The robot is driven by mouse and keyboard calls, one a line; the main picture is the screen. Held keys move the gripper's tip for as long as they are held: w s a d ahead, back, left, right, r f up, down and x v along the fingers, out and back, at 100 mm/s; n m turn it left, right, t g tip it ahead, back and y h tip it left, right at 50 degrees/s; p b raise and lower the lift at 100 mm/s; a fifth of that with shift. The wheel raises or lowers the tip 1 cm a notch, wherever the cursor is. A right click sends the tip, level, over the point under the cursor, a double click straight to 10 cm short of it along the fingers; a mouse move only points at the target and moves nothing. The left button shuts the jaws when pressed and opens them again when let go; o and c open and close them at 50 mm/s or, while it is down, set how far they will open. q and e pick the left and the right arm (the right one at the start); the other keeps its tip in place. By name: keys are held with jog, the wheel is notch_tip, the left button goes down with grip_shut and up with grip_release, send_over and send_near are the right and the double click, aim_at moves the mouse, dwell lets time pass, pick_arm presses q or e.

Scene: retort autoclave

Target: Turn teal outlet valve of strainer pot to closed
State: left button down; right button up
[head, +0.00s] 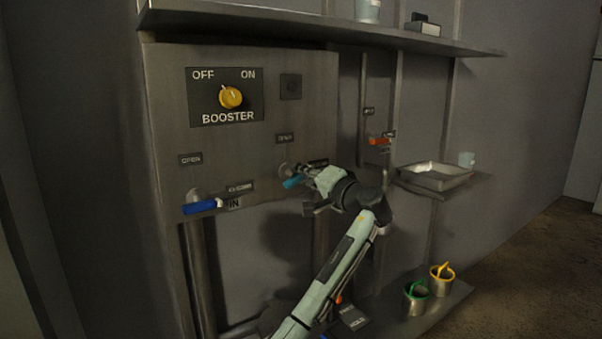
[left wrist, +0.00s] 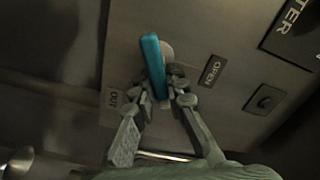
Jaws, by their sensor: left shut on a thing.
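The teal outlet valve handle (head: 292,182) is on the lower right of the grey panel, beside its round pivot and below an OPEN label (head: 284,138). My left gripper (head: 306,176) is at the handle and hides part of it. In the left wrist view the teal handle (left wrist: 153,62) is a long bar whose lower end lies between the fingers of my left gripper (left wrist: 160,88). The gripper is shut on it. An OPEN label (left wrist: 212,71) is to its right and an OUT label (left wrist: 115,98) to its lower left. My right gripper is not in view.
A blue IN valve handle (head: 201,207) is left on the same panel, under a yellow BOOSTER knob (head: 230,97). An orange handle (head: 380,141) is farther right. A tray (head: 435,178) stands on a right shelf. Green-handled (head: 415,298) and yellow-handled (head: 441,278) pots stand below.

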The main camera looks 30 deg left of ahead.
pick_arm(q)
jog(key=m, duration=0.5)
jog(key=shift+f+m, duration=0.35)
jog(key=shift+m, duration=0.05)
dwell(0.4)
jog(key=c, duration=1.5)
grip_release()
jog(key=shift+c, duration=0.2)
jog(key=shift+d, duration=0.1)
jog(key=v, duration=1.2)
jog(key=shift+o, duration=0.3)
jog(key=shift+w, duration=0.1)
